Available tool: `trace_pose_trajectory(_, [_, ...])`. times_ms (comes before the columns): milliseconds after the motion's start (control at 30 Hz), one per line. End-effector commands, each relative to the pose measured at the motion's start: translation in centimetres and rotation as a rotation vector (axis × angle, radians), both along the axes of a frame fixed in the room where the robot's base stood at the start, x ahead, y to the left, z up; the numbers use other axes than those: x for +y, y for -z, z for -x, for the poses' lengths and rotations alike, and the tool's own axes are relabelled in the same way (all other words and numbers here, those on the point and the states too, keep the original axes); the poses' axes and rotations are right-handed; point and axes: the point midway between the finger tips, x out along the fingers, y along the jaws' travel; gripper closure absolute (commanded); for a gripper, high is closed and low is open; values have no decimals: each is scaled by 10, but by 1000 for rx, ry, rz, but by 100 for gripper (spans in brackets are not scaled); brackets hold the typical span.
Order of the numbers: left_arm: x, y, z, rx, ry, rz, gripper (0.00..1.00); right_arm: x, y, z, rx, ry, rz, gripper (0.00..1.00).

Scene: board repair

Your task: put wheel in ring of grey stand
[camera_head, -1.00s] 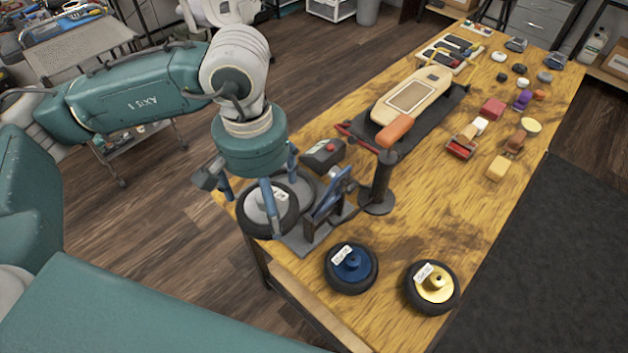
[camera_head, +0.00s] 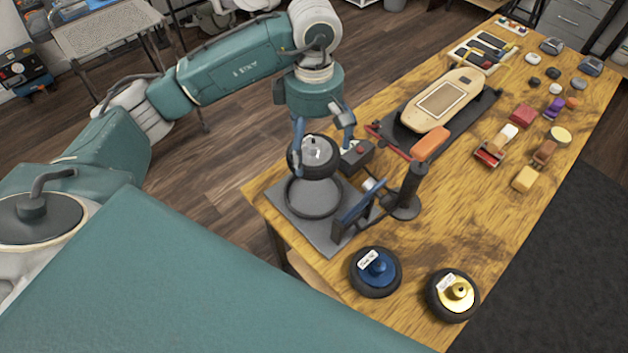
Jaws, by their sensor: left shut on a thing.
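My left gripper (camera_head: 318,162) is shut on a black-tyred wheel with a pale grey hub (camera_head: 314,150) and a small white label. The wheel is tilted and appears held above the far side of the grey stand (camera_head: 287,212). The stand's round ring (camera_head: 311,212) looks empty in its visible part; the held wheel hides its far edge. I cannot tell the exact gap between wheel and ring. My right gripper is not in view.
A blue-hubbed wheel (camera_head: 376,270) and a yellow-hubbed wheel (camera_head: 452,295) lie at the table's near end. A blue-grey clamp-like part (camera_head: 354,206) and a dark post (camera_head: 409,190) stand right of the ring. A skateboard deck (camera_head: 441,100) lies farther back.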

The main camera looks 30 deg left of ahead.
Motion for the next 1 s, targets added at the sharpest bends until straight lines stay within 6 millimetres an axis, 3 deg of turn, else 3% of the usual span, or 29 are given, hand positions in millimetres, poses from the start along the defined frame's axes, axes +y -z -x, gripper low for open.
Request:
trace_pose_trajectory(200, [0,56,2,4,1,0,62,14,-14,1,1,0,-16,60])
trace_pose_trajectory(333, [0,80,1,2,3,0,62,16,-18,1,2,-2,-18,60])
trace_pose_trajectory(567, [-1,98,0,-2,3,2,62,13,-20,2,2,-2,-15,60])
trace_pose_trajectory(833, [0,133,0,0,3,1,62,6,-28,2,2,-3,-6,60])
trace_pose_trajectory(1000, [0,137,-1,-3,4,1,62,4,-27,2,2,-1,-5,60])
